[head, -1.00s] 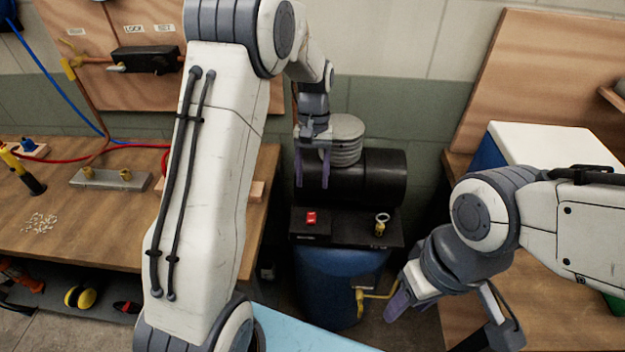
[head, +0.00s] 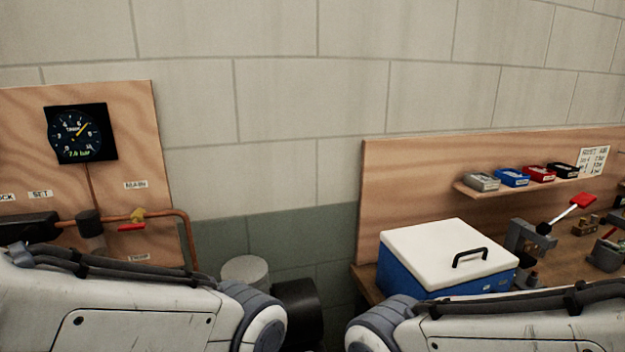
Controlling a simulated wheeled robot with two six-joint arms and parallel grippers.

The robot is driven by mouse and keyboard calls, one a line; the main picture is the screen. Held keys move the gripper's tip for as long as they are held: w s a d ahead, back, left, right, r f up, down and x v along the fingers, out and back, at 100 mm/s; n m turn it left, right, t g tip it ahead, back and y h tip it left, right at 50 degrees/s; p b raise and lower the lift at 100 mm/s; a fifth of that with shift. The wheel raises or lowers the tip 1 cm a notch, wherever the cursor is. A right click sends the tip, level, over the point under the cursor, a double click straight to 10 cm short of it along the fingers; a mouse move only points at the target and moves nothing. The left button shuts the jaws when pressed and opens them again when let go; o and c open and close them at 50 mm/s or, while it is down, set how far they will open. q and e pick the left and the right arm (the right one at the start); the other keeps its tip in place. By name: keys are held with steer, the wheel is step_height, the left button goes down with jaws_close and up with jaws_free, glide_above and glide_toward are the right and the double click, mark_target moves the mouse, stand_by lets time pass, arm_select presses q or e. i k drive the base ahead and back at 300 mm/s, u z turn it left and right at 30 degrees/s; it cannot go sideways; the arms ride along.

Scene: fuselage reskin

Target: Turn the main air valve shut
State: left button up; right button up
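The main air valve (head: 138,215) sits on a copper pipe below a MAIN label (head: 135,184), on the wooden wall panel at the left of the head view. Its body is yellow brass. A red lever (head: 131,227) shows just below it, lying roughly level, close to the pipe's line. A round black gauge (head: 78,133) is mounted above and left, with a yellow needle and a green reading that looks like 7.4 bar. Neither gripper is in view. Only links of my left and right arms show along the bottom edge.
A dark cylinder (head: 88,222) hangs on the pipe left of the valve. A grey ribbed compressor part (head: 246,270) and black tank (head: 298,305) stand right of the panel. A white-lidded blue cooler (head: 448,258) is on the right bench. The wall between the panels is bare.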

mark_target(134, 225)
steer(key=k, duration=0.5)
steer(key=u, duration=2.4)
steer(key=k, duration=1)
steer(key=z, duration=1.3)
steer(key=i, duration=1)
steer(key=u, duration=0.05)
